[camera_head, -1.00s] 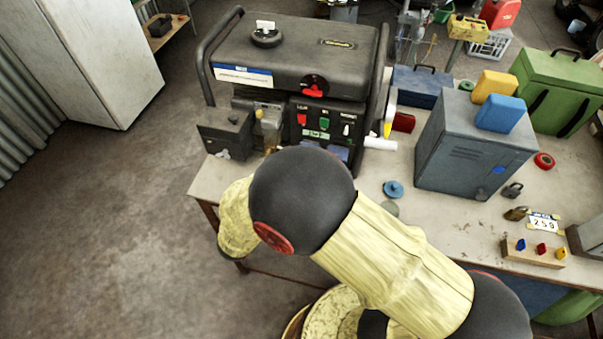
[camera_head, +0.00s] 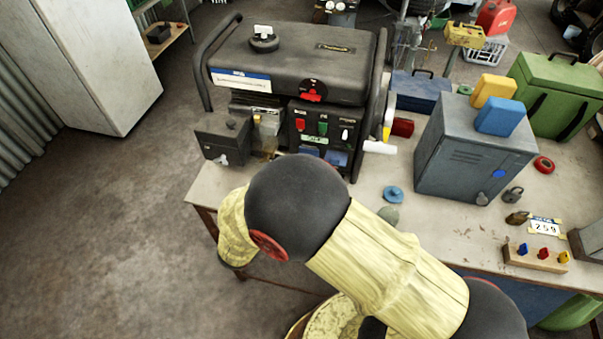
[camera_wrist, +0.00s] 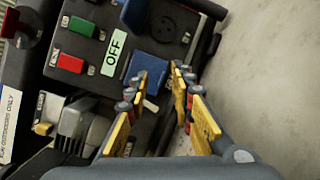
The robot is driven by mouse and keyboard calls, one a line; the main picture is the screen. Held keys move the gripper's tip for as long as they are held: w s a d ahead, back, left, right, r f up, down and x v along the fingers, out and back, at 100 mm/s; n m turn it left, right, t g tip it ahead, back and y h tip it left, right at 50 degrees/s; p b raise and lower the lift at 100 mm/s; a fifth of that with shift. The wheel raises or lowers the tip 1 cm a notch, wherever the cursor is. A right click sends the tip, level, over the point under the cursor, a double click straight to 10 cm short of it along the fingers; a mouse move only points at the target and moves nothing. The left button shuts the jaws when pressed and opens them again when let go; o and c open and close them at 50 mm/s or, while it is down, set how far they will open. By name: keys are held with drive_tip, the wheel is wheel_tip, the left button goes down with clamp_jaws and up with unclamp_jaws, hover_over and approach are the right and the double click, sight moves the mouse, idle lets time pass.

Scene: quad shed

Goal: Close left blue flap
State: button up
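The left blue flap (camera_wrist: 150,64) is on the black generator panel, beside the OFF label in the wrist view. Its near part is hidden behind my fingers, and I cannot tell how far it stands open. A second blue flap (camera_wrist: 132,14) stands beside an uncovered round socket (camera_wrist: 175,24). My gripper (camera_wrist: 161,80) has yellow fingers and is open, with a gap between its tips. The tips are close to the left flap; contact is unclear. In the head view, my arm hides the gripper, and a blue flap (camera_head: 336,158) shows low on the panel.
The generator (camera_head: 290,65) stands on the workbench (camera_head: 430,215). Red (camera_wrist: 69,62) and green (camera_wrist: 81,26) switches are near the flaps. A grey metal box (camera_head: 470,150) and a blue disc (camera_head: 393,194) are to the right. Open floor lies left of the bench.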

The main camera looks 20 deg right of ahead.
drive_tip(key=shift+a, duration=0.1)
drive_tip(key=v, duration=1.1)
drive_tip(key=shift+s+a, duration=0.3)
drive_tip(key=s+d+r+m+g+y+p, duration=0.1)
drive_tip(key=s+d+r+m+g+y, duration=0.25)
drive_tip(key=d+g, duration=0.2)
drive_tip(key=s+d+r+m+g+y+p, duration=0.1)
drive_tip(key=s+d+r+m+g+y, duration=0.1)
drive_tip(key=s+d+r+m+g, duration=0.4)
wheel_tip(320, 180, up, 10)
drive_tip(key=s+m+t+y+p, duration=0.1)
drive_tip(key=m+t+y, duration=0.1)
drive_tip(key=t+y, duration=0.4)
drive_tip(key=y, duration=0.3)
drive_tip(key=shift+s+a+t, duration=0.3)
drive_tip(key=shift+s+t, duration=0.05)
drive_tip(key=shift+s, duration=0.05)
drive_tip(key=shift+r+y, duration=0.15)
drive_tip(key=shift+y, duration=0.1)
drive_tip(key=shift+c, duration=0.2)
idle(0.4)
